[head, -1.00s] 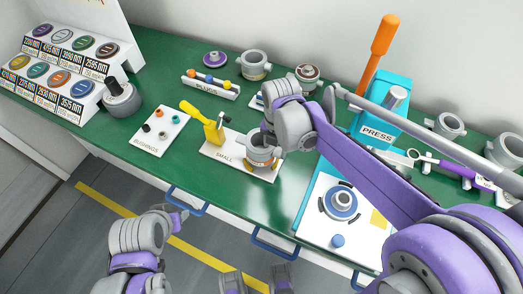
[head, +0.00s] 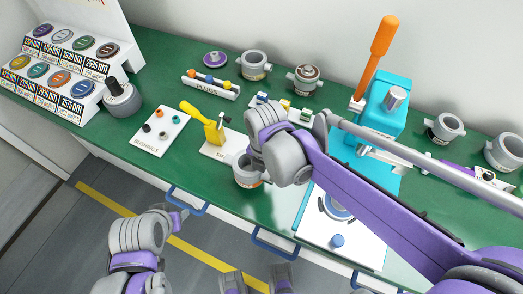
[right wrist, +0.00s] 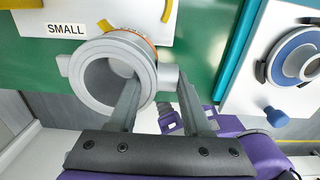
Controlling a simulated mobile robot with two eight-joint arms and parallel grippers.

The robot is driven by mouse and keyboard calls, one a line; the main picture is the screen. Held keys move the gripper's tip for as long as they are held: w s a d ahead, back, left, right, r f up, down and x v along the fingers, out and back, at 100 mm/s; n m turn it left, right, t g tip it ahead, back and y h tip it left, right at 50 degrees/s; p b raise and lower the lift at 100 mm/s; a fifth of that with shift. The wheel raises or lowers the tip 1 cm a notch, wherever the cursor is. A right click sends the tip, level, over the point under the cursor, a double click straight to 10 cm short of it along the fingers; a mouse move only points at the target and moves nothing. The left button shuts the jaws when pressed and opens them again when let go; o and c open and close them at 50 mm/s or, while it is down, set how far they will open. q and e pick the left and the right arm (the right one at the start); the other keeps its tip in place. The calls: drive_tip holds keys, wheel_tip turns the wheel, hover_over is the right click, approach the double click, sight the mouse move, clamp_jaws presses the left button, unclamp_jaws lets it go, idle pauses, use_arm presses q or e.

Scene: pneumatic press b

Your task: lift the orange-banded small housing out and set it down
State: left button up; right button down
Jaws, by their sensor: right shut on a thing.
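The small housing (head: 246,173) is a grey ring with side ports and an orange band. It is at the bench's front edge, just in front of the white SMALL card (head: 212,148); it looks raised, but the gap below is hidden. My right gripper (head: 262,160) is shut on its wall, its fingers largely hidden in the head view. In the right wrist view, the housing (right wrist: 112,75) has one finger inside its bore and the other outside by the side port. My left arm shows at lower left; its finger state is unclear.
A yellow tool (head: 208,125) stands on the SMALL card. The bushings card (head: 158,138) lies to the left. The blue press (head: 380,108) and its white plate (head: 318,232) are to the right.

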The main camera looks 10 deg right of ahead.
drive_tip(key=s+a, duration=0.4)
drive_tip(key=s, duration=0.2)
drive_tip(key=shift+s+a, duration=0.25)
drive_tip(key=shift+s, duration=0.1)
idle(0.8)
